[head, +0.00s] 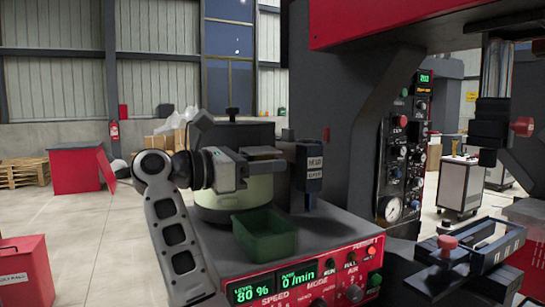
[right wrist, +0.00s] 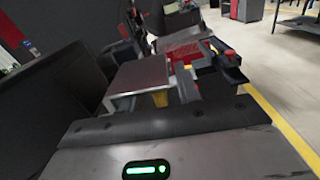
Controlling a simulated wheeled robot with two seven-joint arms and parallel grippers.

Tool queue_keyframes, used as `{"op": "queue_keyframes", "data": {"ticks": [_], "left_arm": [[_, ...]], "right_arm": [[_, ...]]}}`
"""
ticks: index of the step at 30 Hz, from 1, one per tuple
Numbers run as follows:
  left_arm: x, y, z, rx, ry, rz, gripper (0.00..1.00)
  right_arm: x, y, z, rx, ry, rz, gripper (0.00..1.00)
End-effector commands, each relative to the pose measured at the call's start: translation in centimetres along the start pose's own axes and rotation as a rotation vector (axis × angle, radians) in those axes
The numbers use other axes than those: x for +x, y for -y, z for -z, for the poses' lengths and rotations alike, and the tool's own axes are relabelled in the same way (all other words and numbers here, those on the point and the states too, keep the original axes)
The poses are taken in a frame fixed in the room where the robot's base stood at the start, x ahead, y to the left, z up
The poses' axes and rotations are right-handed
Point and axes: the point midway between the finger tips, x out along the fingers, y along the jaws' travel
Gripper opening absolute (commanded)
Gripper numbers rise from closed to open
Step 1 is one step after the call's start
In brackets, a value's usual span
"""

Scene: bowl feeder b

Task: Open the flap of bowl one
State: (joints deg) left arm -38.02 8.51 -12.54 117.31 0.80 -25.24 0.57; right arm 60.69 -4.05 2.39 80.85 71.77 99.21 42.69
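The bowl feeder (head: 238,191) is a pale green drum with a dark grey upper part and a black knob on top. It stands on the red machine's grey top in the head view. My right gripper (head: 284,160) is in front of the drum, pointing right. The gripper and arm hide part of the drum, and I cannot make out a flap for certain. My left gripper is not in view.
A green bin (head: 265,238) sits on the machine top before the drum. Below it is a red control panel (head: 312,279) reading 80 % and 0/min. A dark machine column (head: 340,130) rises close on the right. Open floor lies to the left.

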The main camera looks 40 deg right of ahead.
Motion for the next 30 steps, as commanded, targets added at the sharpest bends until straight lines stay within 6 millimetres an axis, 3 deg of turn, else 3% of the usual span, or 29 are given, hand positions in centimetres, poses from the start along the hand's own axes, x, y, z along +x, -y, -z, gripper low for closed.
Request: {"op": "queue_keyframes", "data": {"ticks": [6, 14, 18, 23, 30], "left_arm": [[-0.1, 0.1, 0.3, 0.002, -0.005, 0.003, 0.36], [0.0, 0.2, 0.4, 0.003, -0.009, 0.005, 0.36], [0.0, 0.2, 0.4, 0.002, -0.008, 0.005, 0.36], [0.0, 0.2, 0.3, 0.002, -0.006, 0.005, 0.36], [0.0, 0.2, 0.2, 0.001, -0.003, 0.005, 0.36]], "right_arm": [[1.5, 0.0, 0.0, 0.000, 0.000, 0.000, 0.33], [1.6, 0.0, 0.0, 0.000, 0.000, 0.000, 0.33], [1.6, 0.0, 0.0, 0.000, 0.000, 0.000, 0.00], [1.6, 0.0, 0.0, -0.005, -0.001, 0.000, 0.00], [1.5, -0.1, -0.7, -0.179, -0.003, -0.002, 0.00]]}}
